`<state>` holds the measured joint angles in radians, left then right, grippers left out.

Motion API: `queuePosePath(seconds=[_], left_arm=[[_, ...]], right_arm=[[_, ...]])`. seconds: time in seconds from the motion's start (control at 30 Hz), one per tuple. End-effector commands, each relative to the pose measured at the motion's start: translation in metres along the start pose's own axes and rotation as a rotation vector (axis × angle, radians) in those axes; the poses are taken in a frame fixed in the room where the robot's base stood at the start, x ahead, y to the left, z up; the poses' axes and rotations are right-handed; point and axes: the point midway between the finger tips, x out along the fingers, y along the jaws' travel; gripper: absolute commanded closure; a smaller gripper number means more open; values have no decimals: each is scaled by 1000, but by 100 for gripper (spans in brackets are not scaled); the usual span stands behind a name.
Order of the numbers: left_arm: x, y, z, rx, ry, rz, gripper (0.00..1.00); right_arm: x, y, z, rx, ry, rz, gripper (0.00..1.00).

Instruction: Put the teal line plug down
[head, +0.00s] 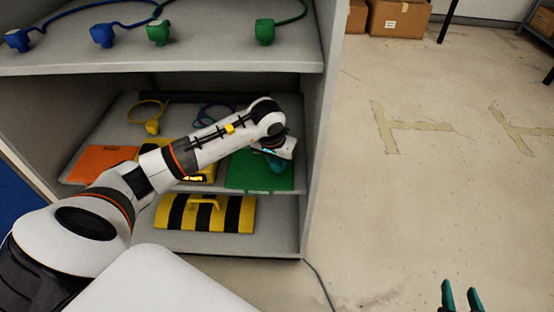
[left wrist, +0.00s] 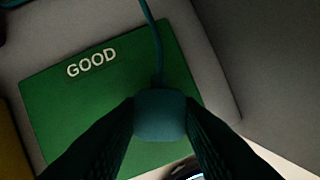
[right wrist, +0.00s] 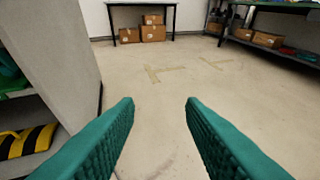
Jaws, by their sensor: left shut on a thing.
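The teal line plug (left wrist: 160,114) is between the fingers of my left gripper (left wrist: 161,122) in the left wrist view, with its cord running up and away. It is over the green mat marked GOOD (left wrist: 50,105); I cannot tell whether it touches the mat.
An orange mat (head: 98,163) and a yellow plug (head: 152,127) are on the same shelf. Blue plugs (head: 103,35) and green plugs (head: 158,32) sit on the shelf above. A striped yellow-black block (head: 180,214) is below. The shelf's side wall (head: 318,120) stands right of the green mat.

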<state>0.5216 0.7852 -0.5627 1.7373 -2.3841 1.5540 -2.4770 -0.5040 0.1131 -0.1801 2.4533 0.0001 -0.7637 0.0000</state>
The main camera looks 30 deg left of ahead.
Motion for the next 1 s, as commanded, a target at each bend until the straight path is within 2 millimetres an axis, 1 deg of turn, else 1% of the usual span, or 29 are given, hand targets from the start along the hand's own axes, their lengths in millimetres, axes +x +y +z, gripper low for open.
queuePosePath(seconds=[0.17, 0.4, 0.43, 0.53, 0.57, 0.9, 0.97, 1.0], left_arm=[[0, 0, 0, 0, -1, 0, 95], [2, 0, 0, 0, -1, -1, 95], [2, 0, 0, 0, 0, -1, 65], [2, 0, 0, 1, 0, -1, 48], [2, 0, 0, 1, 0, -1, 46], [0, 0, 0, 1, 0, -1, 46], [-1, 0, 0, 1, 0, -1, 46], [-5, 0, 1, 1, -2, 0, 46]], right_arm=[[0, 0, 0, 0, -3, 0, 64], [2, 1, 7, 0, -46, 2, 64], [2, 1, 8, 0, -51, 2, 64], [2, 1, 9, 0, -53, 2, 64], [2, 1, 9, 0, -53, 2, 64], [1, 1, 8, 0, -40, 2, 64], [0, 0, 3, 0, -7, 0, 64], [-2, -1, -3, 0, 26, -2, 64]])
